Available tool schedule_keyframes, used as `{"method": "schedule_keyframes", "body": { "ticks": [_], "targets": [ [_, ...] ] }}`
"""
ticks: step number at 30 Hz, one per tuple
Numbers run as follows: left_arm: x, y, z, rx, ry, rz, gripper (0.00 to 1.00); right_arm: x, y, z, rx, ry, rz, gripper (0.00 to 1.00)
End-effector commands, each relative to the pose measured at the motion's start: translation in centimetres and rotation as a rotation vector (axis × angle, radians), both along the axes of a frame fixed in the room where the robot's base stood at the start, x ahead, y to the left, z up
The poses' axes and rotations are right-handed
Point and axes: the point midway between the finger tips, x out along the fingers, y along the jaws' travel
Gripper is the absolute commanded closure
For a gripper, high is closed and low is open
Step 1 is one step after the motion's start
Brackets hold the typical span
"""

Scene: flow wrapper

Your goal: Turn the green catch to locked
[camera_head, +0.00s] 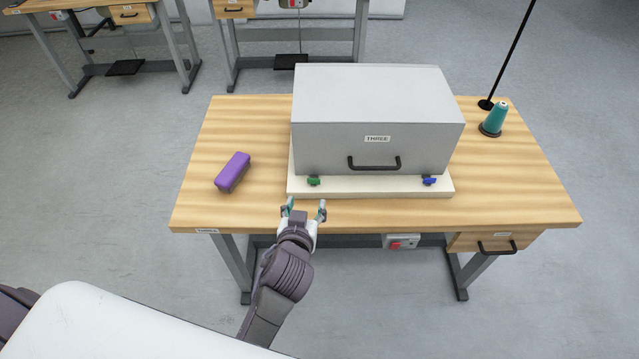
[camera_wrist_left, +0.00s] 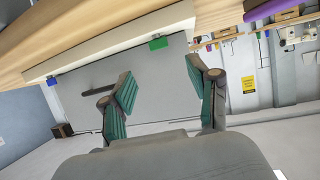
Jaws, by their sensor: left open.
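The green catch (camera_head: 313,181) sits at the lower left front of a grey box (camera_head: 340,142) labelled THREE, on a cream base. In the left wrist view the green catch (camera_wrist_left: 158,43) shows above and between the fingers. My left gripper (camera_head: 305,208) is open and empty, just in front of the base and below the green catch in the head view, apart from it. Its two teal-padded fingers show in the left wrist view (camera_wrist_left: 165,95). A blue catch (camera_head: 429,181) sits at the lower right front of the box. My right gripper is not in view.
The box has a black handle (camera_head: 374,165) on its front. A purple block (camera_head: 233,172) lies left of the box on the wooden table (camera_head: 215,125). A teal thread cone (camera_head: 495,118) stands at the right. A drawer (camera_head: 490,242) hangs under the table's right front edge.

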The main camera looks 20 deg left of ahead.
Motion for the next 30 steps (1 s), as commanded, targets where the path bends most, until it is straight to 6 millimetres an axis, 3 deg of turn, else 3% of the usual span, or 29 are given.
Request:
{"method": "schedule_keyframes", "body": {
  "ticks": [9,15,28,30],
  "targets": [
    [6.4,0.9,-2.6,-0.001,0.001,-0.001,0.4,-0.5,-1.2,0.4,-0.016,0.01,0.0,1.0],
    [8.9,1.3,-3.7,0.0,0.001,0.0,0.4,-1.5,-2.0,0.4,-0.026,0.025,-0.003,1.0],
    [9.8,1.5,-4.1,-0.002,0.001,0.0,0.4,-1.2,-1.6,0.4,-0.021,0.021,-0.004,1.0],
    [9.8,1.5,-4.1,-0.002,0.001,0.0,0.5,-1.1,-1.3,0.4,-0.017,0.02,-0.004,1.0]
  ]
}}
